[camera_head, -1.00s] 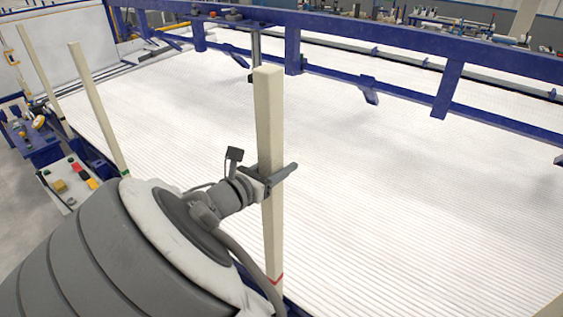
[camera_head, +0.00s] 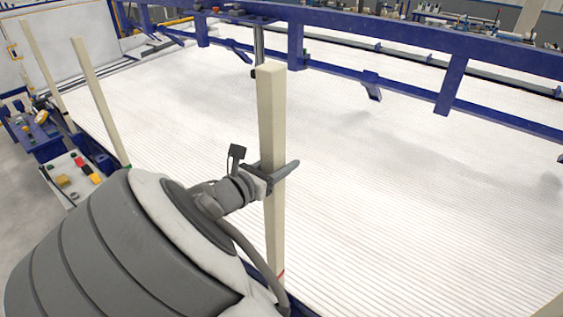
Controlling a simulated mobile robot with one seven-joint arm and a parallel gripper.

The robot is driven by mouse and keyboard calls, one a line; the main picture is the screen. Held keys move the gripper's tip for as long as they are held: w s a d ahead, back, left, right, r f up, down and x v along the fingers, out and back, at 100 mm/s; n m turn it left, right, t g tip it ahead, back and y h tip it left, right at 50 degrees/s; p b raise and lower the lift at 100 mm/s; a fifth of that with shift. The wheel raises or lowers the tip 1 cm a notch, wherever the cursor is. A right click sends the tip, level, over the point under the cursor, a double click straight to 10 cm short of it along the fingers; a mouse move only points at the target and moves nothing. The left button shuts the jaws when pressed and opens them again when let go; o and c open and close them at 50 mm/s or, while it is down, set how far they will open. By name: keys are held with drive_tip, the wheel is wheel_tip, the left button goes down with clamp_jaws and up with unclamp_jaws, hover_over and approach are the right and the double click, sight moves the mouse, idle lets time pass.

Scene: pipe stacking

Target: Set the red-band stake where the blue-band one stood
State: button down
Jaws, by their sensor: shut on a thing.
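The red-band stake (camera_head: 272,120) is a long cream post, standing close to upright in the middle of the view. Its red band (camera_head: 281,273) shows low down, and its bottom end is hidden behind my arm. My gripper (camera_head: 273,178) is shut around the stake at about mid-height. Two more cream stakes stand at the left: a nearer one (camera_head: 97,95) and a farther one (camera_head: 45,70). The nearer one has a green mark (camera_head: 126,166) near its foot. I see no blue band.
A wide bed of white pipes (camera_head: 400,200) fills the middle and right. A blue frame rail (camera_head: 420,40) with posts crosses behind it. A control box with coloured buttons (camera_head: 75,178) is at the left. Part of another cream post (camera_head: 550,308) shows at the lower right corner.

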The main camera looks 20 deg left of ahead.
sight(282, 184)
drive_tip(key=shift+f+b, duration=0.55)
drive_tip(key=shift+f, duration=0.45)
drive_tip(key=shift+f+b, duration=0.75)
drive_tip(key=shift+f, duration=0.5)
drive_tip(key=shift+f+b, duration=0.7)
drive_tip(key=shift+f, duration=0.4)
